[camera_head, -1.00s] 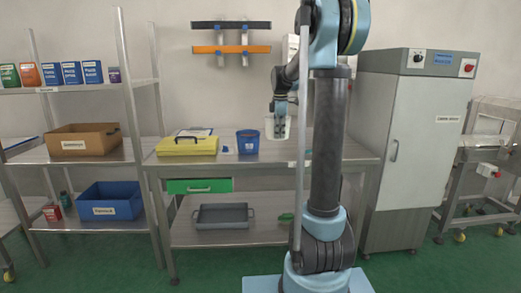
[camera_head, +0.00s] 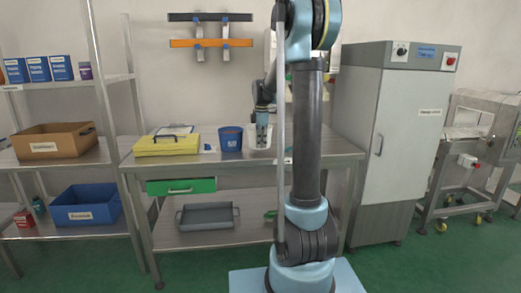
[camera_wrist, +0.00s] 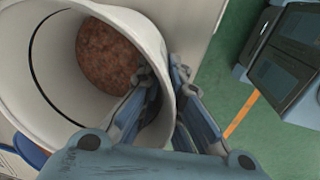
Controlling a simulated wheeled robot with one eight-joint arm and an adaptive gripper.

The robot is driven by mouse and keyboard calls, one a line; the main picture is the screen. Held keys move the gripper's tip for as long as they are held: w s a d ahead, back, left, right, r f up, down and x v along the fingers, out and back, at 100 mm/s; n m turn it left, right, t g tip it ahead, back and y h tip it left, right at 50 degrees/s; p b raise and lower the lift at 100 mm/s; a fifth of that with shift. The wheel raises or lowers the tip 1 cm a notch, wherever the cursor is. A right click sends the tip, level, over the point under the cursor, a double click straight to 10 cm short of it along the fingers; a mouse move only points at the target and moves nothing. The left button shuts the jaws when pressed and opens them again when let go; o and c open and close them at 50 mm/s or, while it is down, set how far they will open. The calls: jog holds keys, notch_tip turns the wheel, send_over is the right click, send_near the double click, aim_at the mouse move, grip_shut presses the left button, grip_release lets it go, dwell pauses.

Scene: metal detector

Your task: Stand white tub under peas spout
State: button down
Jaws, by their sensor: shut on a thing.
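The white tub (camera_head: 257,141) is at the right part of the steel table, beside the blue tub. My gripper (camera_head: 262,120) comes down from above and is shut on its wall. In the wrist view the tub (camera_wrist: 45,55) is large, with its mouth facing the camera and a brown, grainy mass inside. One finger of the gripper (camera_wrist: 162,95) is inside the rim and the other outside. In the head view I cannot tell whether the tub's base touches the table. I cannot make out the peas spout; my arm hides part of the background.
A blue tub (camera_head: 231,140) and a yellow case (camera_head: 167,145) stand on the steel table (camera_head: 200,166). A grey tray (camera_head: 207,216) lies on the shelf below. A tall cabinet (camera_head: 383,140) stands to the right, shelving with boxes to the left. Green floor is clear in front.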

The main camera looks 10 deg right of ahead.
notch_tip(320, 180, down, 3)
jog(key=shift+r, duration=0.2)
jog(key=c, duration=1.8)
grip_release()
